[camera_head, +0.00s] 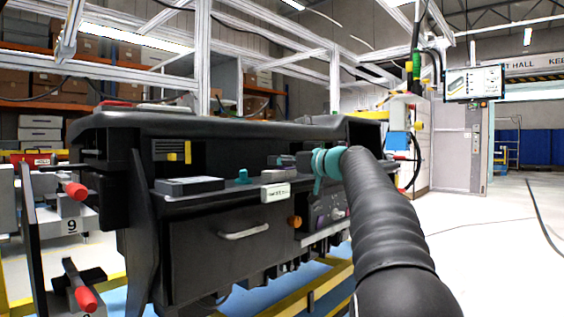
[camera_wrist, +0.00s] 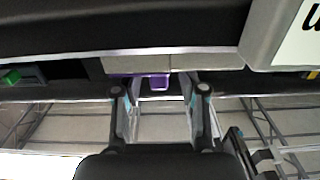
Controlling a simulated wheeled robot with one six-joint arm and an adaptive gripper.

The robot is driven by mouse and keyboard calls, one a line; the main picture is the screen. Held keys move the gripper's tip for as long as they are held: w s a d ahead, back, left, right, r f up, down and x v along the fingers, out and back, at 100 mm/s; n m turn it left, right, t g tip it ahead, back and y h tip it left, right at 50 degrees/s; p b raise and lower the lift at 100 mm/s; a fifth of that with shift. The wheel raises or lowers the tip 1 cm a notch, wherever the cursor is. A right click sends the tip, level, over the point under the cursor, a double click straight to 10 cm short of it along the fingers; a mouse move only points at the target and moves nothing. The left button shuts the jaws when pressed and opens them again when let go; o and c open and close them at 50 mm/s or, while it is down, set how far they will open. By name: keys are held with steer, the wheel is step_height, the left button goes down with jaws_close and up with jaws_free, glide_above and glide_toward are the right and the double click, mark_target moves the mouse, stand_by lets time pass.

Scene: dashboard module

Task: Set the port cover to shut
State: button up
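A purple part (camera_wrist: 155,82) shows between my fingertips in the wrist view, beside a pale grey flat panel (camera_wrist: 205,62). I cannot tell for certain which of these is the port cover or how far it is open. My gripper (camera_wrist: 160,95) has its two fingers spread with a clear gap and nothing held between them. The purple part lies beyond the gap, apparently not gripped. In the head view my arm reaches to the right part of the black dashboard module (camera_head: 220,130); the gripper there is largely hidden by the arm.
The dashboard has a drawer with a silver handle (camera_head: 243,232), a white label (camera_head: 276,193), a teal knob (camera_head: 242,176), an orange knob (camera_head: 294,221) and a yellow part (camera_head: 187,152). Red-handled clamps (camera_head: 75,190) stand at left. Open floor (camera_head: 490,240) lies at right.

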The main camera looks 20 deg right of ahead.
steer(key=v, duration=1.2)
stand_by(0.4)
